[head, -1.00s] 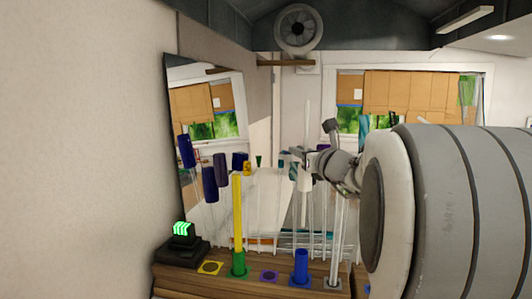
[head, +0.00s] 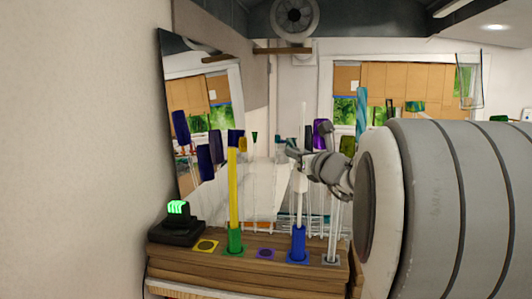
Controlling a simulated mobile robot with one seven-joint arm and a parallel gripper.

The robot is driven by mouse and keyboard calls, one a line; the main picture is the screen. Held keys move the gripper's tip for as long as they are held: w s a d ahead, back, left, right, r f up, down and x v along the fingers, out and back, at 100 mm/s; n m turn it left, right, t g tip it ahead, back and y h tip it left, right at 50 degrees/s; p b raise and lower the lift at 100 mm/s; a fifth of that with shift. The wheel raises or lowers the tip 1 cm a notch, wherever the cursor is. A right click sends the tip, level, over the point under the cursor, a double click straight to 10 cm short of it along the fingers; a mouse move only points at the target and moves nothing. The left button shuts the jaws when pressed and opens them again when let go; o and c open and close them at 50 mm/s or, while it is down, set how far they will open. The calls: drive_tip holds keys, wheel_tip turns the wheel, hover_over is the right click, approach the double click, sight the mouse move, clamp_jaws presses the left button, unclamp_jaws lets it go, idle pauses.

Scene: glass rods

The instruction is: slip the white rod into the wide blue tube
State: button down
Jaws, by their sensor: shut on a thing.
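The white rod (head: 299,205) stands upright in the head view. My gripper (head: 296,156) is shut on it around its middle. The wide blue tube (head: 298,245) stands upright on the wooden bench, directly below the rod in the picture. The rod's lower end meets the tube's mouth in the picture; I cannot tell whether it is just inside or at the rim.
A yellow rod stands in a green tube (head: 235,241) to the left. A clear tube (head: 333,230) stands close on the right. Yellow (head: 206,246) and purple (head: 265,254) square holders look empty. A black device (head: 176,230) with green digits sits at the left end.

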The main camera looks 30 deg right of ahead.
sight(295, 182)
drive_tip(key=shift+f+b, duration=3.7)
drive_tip(key=shift+f, duration=0.15)
drive_tip(key=c, duration=0.8)
unclamp_jaws()
drive_tip(key=shift+c, duration=0.2)
drive_tip(key=shift+s, duration=0.15)
